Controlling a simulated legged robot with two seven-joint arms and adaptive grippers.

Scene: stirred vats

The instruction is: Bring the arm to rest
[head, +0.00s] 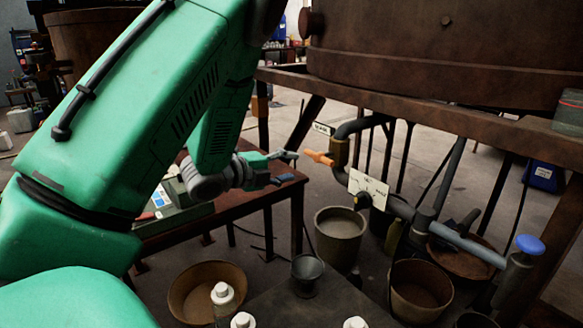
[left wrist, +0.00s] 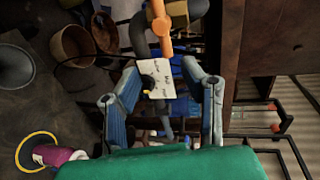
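My green left arm fills the left of the head view. Its left gripper (head: 289,167) is over the red-brown table's right end, its fingers spread and pointing at an orange valve handle (head: 318,158), with a gap between. In the left wrist view my left gripper (left wrist: 160,95) is open, with two blue-grey fingers wide apart and nothing held. The orange handle (left wrist: 160,22) lies beyond the fingers there, and a white handwritten note (left wrist: 168,80) shows between them. My right gripper is in neither view.
A rusty vat (head: 440,55) stands on a frame (head: 420,112) at right. Pipes and a blue-knobbed valve (head: 528,244) run below it. A grey bucket (head: 340,235), brown bowl (head: 205,290) and white-capped bottles (head: 223,295) are lower down. A table (head: 225,210) is under my gripper.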

